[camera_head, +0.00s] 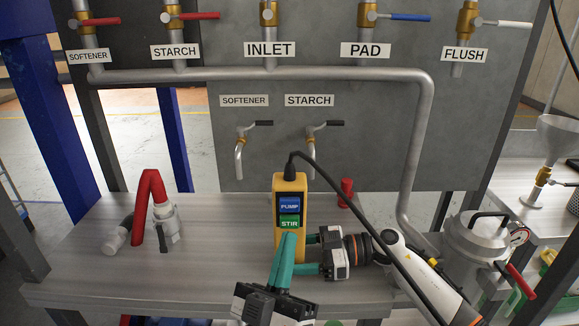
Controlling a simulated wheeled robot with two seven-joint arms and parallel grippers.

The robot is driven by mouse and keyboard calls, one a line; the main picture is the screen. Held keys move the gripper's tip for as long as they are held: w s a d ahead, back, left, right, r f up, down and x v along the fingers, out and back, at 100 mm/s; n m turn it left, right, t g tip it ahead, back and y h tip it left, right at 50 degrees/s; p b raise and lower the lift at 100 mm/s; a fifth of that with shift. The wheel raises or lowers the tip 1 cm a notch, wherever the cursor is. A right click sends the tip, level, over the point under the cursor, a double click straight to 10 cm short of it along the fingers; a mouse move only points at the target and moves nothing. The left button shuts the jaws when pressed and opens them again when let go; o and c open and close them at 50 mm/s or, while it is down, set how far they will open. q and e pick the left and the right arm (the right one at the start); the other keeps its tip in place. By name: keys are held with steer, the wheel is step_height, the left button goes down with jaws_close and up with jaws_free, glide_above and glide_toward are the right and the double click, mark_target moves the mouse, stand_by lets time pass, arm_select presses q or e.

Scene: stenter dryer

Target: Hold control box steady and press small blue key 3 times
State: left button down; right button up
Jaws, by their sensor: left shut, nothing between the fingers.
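The yellow control box (278,200) stands upright on the metal table, with a black cable from its top. Its blue key (290,205), marked PUMP, is above the green key (289,222), marked STIR. My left gripper (290,238) comes up from the bottom, teal fingers together and empty. Its tips are in front of the box, just below the green key; contact cannot be told. My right gripper (309,254) reaches in from the right at the box's lower part. One finger shows in front and the other meets the box's right edge, partly hidden; it appears shut on the box.
A steel pot (478,240) stands at right. Pipes and labelled valves line the grey panel (380,130).

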steer(key=shift+o, duration=0.6)
